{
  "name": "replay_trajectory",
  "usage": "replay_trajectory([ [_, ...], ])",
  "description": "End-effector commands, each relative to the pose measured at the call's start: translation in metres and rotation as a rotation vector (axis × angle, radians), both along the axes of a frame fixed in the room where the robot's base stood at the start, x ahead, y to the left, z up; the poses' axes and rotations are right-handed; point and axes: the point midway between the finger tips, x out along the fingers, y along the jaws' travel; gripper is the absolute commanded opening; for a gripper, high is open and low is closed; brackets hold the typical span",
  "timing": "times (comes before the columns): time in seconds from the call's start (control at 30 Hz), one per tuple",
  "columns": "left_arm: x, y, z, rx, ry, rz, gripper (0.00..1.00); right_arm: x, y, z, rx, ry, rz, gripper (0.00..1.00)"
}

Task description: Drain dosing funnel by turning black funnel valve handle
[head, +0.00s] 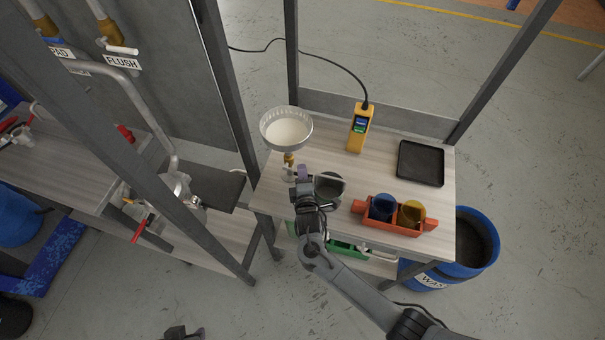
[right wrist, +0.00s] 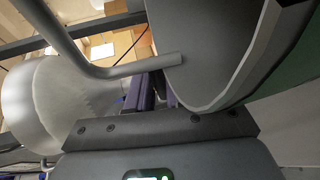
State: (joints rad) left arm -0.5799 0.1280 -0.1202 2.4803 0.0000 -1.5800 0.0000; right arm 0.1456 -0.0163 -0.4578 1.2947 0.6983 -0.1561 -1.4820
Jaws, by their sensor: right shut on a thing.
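The dosing funnel (head: 287,130) is a round metal bowl with white contents, above the bench's left side. A brass valve fitting (head: 289,159) sits below it; I cannot make out its black handle clearly. My right gripper (head: 303,174) is just below and right of the valve. It is shut on a dark grey jug (head: 328,188), seemingly at its handle. In the right wrist view the jug (right wrist: 218,45) fills the upper right, and the purple fingers (right wrist: 147,92) are partly hidden. A dark piece of my left gripper (head: 184,332) shows at the bottom edge.
A yellow handheld meter (head: 360,128) and a black tray (head: 420,163) lie on the bench. An orange holder (head: 376,220) carries a blue cup (head: 383,207) and a yellow cup (head: 411,213). A blue waste drum (head: 486,262) stands right. Dark frame posts (head: 232,90) flank the bench.

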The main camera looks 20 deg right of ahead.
Motion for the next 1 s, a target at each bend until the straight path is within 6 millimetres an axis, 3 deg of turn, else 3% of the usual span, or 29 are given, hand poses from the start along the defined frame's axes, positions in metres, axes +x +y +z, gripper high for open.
replay_trajectory([
  [0.27, 0.0, -0.001, 0.01, -0.003, 0.0, 0.002, 0.35, 0.0, 0.0, 0.005, -0.021, 0.016, -0.001, 0.0],
  [0.7, 0.0, -0.003, 0.073, -0.014, 0.0, 0.009, 0.35, 0.004, 0.005, 0.026, -0.237, 0.178, 0.0, 0.0],
  [1.0, 0.0, -0.002, 0.098, -0.008, 0.0, 0.005, 0.35, 0.008, 0.009, 0.033, -0.399, 0.299, -0.002, 0.0],
])
